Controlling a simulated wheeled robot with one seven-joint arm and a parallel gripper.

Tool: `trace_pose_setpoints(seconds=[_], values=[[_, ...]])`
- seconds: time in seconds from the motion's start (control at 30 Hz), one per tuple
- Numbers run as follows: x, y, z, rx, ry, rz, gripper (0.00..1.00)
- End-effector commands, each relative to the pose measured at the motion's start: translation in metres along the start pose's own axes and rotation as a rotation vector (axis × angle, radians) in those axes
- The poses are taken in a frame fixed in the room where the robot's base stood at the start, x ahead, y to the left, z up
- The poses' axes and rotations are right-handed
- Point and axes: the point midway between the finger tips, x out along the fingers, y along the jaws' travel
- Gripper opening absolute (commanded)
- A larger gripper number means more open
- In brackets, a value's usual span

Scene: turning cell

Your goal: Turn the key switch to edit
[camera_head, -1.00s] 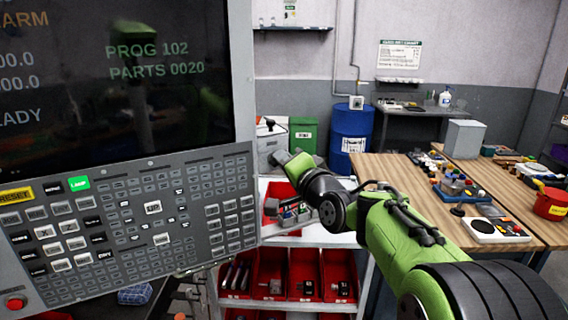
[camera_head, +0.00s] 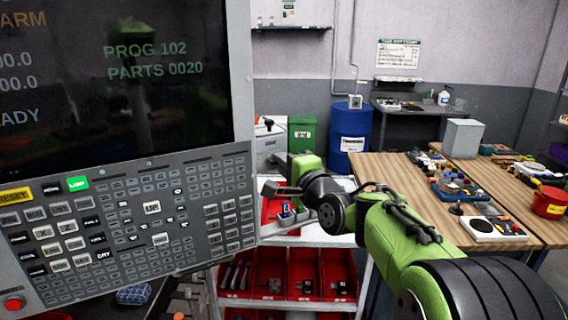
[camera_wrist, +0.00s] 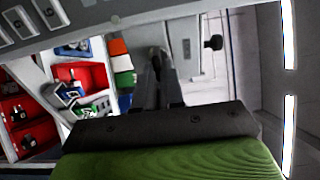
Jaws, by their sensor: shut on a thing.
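The control panel (camera_head: 130,225) fills the left of the head view, with a dark screen above rows of keys. My gripper (camera_head: 268,188) is at the panel's right edge, pointing left toward it. In the wrist view my gripper's two dark fingers (camera_wrist: 157,62) are close together, shut on a small dark thing at their tips. I take it to be the key of the key switch, but the fingers cover most of it. The switch's position marks, "edit" among them, cannot be read in either view.
A white rack with red bins (camera_head: 290,272) stands below and behind my gripper. A wooden table (camera_head: 400,185) with parts, a blue drum (camera_head: 351,135) and a green bin (camera_head: 302,133) are farther back. The panel's edge is close to my fingers.

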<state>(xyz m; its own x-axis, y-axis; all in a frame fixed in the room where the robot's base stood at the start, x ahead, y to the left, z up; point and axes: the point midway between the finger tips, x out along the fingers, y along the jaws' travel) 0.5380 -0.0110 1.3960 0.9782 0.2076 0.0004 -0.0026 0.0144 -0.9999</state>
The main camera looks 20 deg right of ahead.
Motion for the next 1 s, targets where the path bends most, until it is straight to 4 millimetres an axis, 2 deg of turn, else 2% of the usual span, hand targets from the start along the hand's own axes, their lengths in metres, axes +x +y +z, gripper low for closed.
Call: trace_pose_setpoints(seconds=[0.27, 0.3, 0.47, 0.77, 0.87, 1.0], values=[[0.000, 0.001, 0.001, 0.003, -0.002, 0.002, 0.00], [0.000, 0.001, 0.001, 0.003, -0.002, 0.002, 0.10], [0.000, 0.001, 0.001, 0.002, -0.001, 0.001, 0.34], [-0.003, 0.000, 0.000, 0.001, 0.000, 0.000, 0.34], [-0.017, 0.001, 0.000, 0.000, 0.002, -0.001, 0.34], [-0.055, 0.002, -0.001, -0.001, 0.005, -0.003, 0.34]])
